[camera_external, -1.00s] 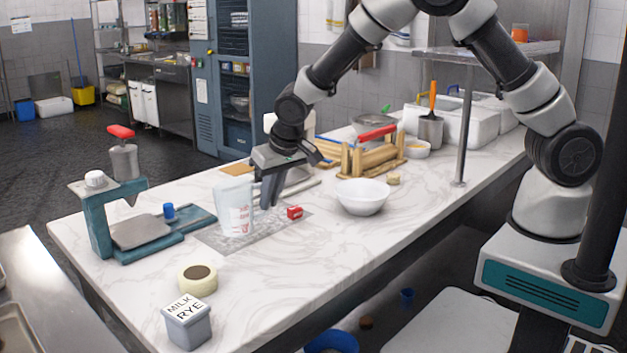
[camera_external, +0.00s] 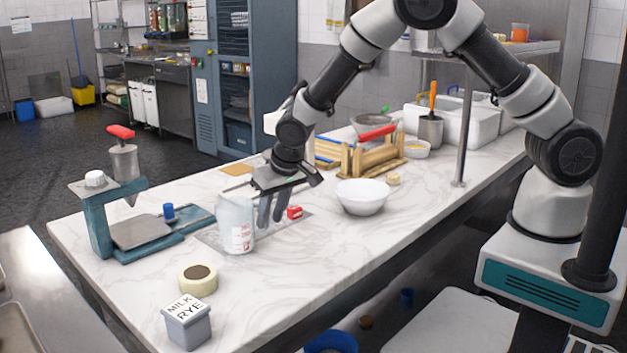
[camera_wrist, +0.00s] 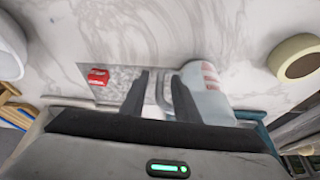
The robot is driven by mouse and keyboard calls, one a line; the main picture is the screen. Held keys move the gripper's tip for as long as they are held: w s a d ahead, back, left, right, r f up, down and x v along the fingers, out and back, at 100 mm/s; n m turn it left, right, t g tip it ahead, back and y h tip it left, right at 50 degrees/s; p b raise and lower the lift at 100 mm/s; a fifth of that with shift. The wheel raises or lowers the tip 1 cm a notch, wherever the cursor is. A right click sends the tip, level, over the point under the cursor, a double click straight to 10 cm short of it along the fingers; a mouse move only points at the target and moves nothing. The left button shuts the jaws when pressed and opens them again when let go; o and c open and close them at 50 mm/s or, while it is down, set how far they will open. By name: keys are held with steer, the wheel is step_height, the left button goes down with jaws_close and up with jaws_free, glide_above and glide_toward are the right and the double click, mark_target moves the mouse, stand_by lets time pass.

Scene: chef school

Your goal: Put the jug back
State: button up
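The jug (camera_external: 238,228) is a translucent measuring jug with red markings. It stands upright at the front edge of a grey patterned mat (camera_external: 212,240) on the marble counter. My gripper (camera_external: 268,218) points down close to the right of the jug, at its handle side. In the wrist view the jug (camera_wrist: 208,92) is beside the right finger. My gripper's fingers (camera_wrist: 161,75) are apart, with the jug's pale handle (camera_wrist: 164,92) seeming to lie between them. Firm contact on the handle does not show.
A red box (camera_external: 294,212) and a white bowl (camera_external: 362,197) lie right of my gripper. A teal press (camera_external: 98,225) stands left of the jug. A tape roll (camera_external: 198,279) and the milk rye tub (camera_external: 187,322) are in front. The counter's front right is clear.

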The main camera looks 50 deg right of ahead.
steer(key=shift+r, duration=0.25)
steer(key=v, duration=1.2)
steer(key=s+d+r+y, duration=0.1)
steer(key=s+d+r, duration=0.9)
steer(key=d+r, duration=0.25)
steer(key=s+d+r, duration=0.1)
steer(key=s+d, duration=0.3)
steer(key=s, duration=0.3)
steer(key=s+d+r+n+t, duration=0.1)
steer(key=s+d+r, duration=0.1)
steer(key=s+d, duration=0.3)
steer(key=s, duration=0.3)
steer(key=shift+s+r+h, duration=0.3)
